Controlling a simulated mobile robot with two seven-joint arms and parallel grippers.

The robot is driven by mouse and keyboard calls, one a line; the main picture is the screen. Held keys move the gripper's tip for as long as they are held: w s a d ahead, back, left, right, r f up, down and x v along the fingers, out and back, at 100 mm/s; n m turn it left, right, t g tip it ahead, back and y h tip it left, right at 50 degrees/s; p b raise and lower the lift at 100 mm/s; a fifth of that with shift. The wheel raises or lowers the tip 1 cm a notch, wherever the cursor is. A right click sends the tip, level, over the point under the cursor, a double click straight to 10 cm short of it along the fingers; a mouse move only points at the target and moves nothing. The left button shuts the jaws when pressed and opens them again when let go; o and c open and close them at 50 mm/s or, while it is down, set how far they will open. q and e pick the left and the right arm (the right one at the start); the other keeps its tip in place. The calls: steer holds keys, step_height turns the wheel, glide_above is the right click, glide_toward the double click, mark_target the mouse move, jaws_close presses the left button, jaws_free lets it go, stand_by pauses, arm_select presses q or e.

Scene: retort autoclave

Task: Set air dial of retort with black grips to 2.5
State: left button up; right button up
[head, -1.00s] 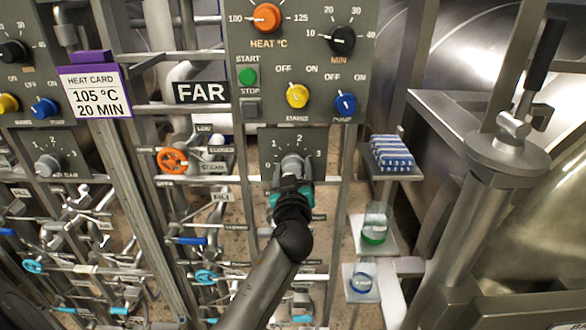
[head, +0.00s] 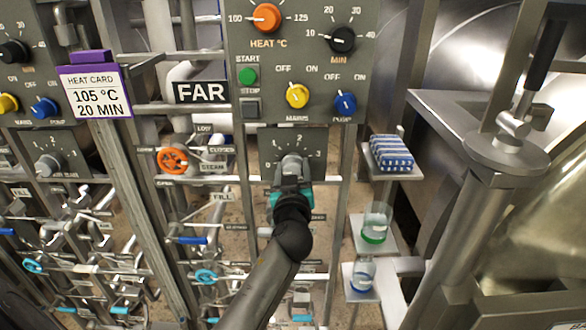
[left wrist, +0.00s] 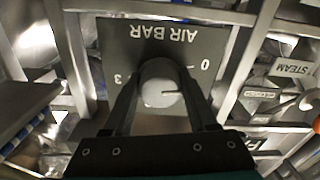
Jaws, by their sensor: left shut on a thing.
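The air dial is a grey knob (head: 291,165) on a dark plate (head: 270,146) marked 0 to 3, below the FAR panel. My left gripper (head: 291,180) is shut on this knob from the front and hides its lower part. In the left wrist view the knob (left wrist: 160,84) sits between the two fingers (left wrist: 160,100). The plate there reads AIR BAR upside down (left wrist: 150,32), with 0 at right and 3 at left. A dark line on the knob face points right there; the exact setting cannot be read. A black grip (head: 543,50) shows on the retort at upper right. My right gripper is out of view.
Above are an orange heat knob (head: 266,17), a black minute knob (head: 342,39), and yellow (head: 297,96) and blue (head: 345,103) switches. An orange valve wheel (head: 173,160) is at left. Shelves at right hold a blue-white stack (head: 391,153) and jars (head: 375,222).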

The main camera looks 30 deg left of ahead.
arm_select(q)
steer(key=m, duration=0.4)
steer(key=shift+p, duration=0.3)
steer(key=m, duration=0.3)
steer(key=shift+r+m+p, duration=0.1)
steer(key=shift+m+p, duration=0.3)
steer(key=m+p, duration=0.1)
steer(key=m, duration=0.2)
steer(key=shift+m, duration=0.3)
steer(key=m+p, duration=0.1)
steer(key=m, duration=0.2)
steer(key=shift+r+m, duration=0.1)
steer(key=shift+m, duration=0.2)
steer(key=m+p, duration=0.1)
steer(key=m, duration=0.2)
steer(key=shift+m, duration=0.4)
steer(key=m+p, duration=0.2)
steer(key=m, duration=0.1)
steer(key=shift+m, duration=0.3)
steer(key=m+p, duration=0.2)
steer(key=m, duration=0.4)
steer(key=shift+p, duration=0.35)
steer(key=shift+m, duration=0.3)
